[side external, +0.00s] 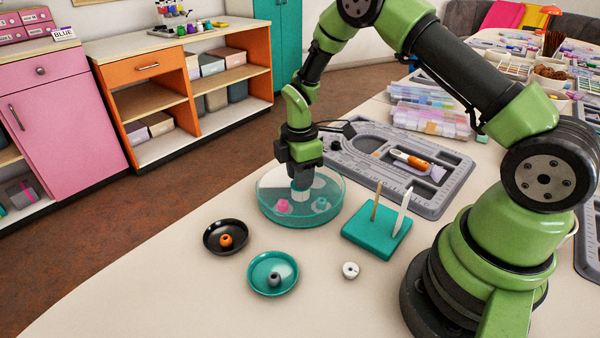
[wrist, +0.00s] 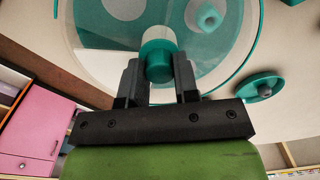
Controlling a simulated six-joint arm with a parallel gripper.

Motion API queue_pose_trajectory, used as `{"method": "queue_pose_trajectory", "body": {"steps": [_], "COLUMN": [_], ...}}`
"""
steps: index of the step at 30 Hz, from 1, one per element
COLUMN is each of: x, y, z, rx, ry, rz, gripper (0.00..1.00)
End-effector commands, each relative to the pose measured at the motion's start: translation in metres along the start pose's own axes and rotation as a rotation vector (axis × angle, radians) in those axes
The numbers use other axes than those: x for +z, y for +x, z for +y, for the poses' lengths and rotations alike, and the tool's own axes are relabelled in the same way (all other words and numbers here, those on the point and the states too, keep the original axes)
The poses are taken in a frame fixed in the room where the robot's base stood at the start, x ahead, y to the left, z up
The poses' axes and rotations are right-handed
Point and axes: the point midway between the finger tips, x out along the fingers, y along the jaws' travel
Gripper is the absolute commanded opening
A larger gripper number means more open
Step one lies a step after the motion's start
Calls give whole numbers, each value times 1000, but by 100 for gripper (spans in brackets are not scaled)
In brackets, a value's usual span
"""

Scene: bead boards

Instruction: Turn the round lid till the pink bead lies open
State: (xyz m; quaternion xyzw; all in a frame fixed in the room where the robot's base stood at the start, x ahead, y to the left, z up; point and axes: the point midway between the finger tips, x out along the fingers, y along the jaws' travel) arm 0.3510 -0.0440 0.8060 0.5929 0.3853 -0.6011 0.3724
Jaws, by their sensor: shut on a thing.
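The round lid (side external: 268,178) is clear with a teal rim and tops a round see-through box (side external: 300,221). My gripper (side external: 301,183) is above it, shut on the lid's teal knob (wrist: 158,61). The pink bead (side external: 283,206) shows through the box wall at the left front in the side view. A teal bead (side external: 320,204) sits to its right; a teal bead also shows in the wrist view (wrist: 208,18). In the wrist view a pale wedge lies left of the knob. I cannot tell whether the pink bead is covered from above.
A black dish (side external: 209,247) with an orange bead and a teal dish (side external: 253,284) with a grey bead stand in front. A white bead (side external: 350,270) lies on the table. A teal block (side external: 365,240) with upright tools stands at right. A grey bead board (side external: 455,190) lies behind.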

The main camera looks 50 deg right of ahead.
Motion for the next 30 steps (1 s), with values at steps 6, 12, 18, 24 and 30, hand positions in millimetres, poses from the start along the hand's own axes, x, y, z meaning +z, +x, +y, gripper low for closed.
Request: {"method": "queue_pose_trajectory", "body": {"steps": [6,12,18,24,30], "x": [0,0,0,0,0], "y": [0,0,0,0,0], "z": [-1,-1,-1,-2,-2], "rx": [-2,-2,-3,-3,-3], "ry": [-205,-396,-586,-776,-965], "rz": [-5,-9,-13,-17,-21], "gripper": [0,0,0,0,0]}}
